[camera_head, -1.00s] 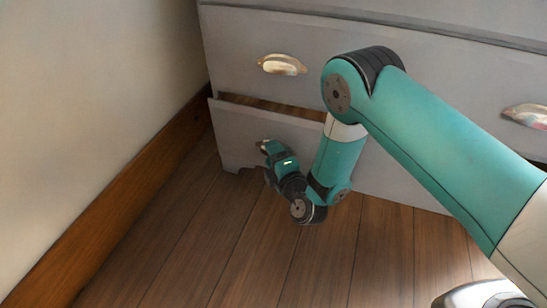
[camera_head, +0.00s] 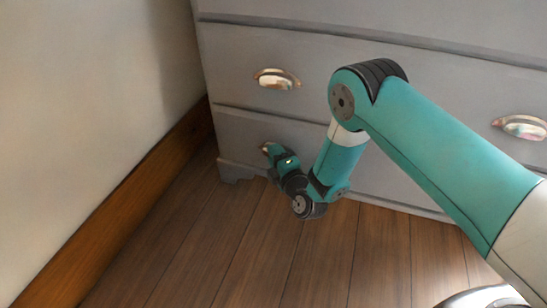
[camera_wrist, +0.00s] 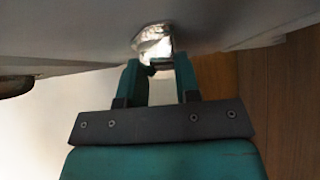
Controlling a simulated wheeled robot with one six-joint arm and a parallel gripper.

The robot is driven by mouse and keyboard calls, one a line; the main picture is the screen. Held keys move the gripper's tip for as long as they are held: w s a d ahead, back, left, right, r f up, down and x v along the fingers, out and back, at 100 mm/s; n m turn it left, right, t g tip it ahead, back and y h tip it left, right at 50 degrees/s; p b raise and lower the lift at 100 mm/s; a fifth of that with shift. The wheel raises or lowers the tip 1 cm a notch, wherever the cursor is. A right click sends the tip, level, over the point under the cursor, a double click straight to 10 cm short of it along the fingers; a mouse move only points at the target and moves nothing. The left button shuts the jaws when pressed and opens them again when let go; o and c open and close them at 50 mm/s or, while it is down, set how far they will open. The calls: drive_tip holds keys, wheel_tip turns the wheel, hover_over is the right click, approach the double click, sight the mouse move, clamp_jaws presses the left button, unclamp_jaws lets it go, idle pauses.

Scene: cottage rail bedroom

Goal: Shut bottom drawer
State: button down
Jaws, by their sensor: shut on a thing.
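The bottom drawer (camera_head: 236,128) of the grey dresser looks flush with the front, with no open gap showing along its top edge. My gripper (camera_head: 267,151) is low at the left part of this drawer's front. In the wrist view, my gripper (camera_wrist: 160,68) is shut on the drawer's shiny metal handle (camera_wrist: 153,40), which sits between the fingertips. In the head view the handle is mostly hidden by my gripper.
The drawer above is shut and has two metal cup handles, left (camera_head: 277,79) and right (camera_head: 521,127). A pale wall with a brown wooden baseboard (camera_head: 120,205) stands to the left. The plank floor (camera_head: 230,250) in front is clear.

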drive_tip(key=shift+d+f, duration=0.15)
drive_tip(key=shift+f, duration=0.15)
drive_tip(key=c, duration=1.1)
unclamp_jaws()
drive_tip(key=shift+f, duration=0.1)
drive_tip(key=shift+o, duration=0.7)
drive_tip(key=shift+w, duration=0.1)
drive_tip(key=shift+r, duration=0.25)
drive_tip(key=p+v, duration=1.7)
drive_tip(key=p, duration=0.4)
drive_tip(key=shift+s, duration=0.25)
drive_tip(key=shift+d, duration=0.1)
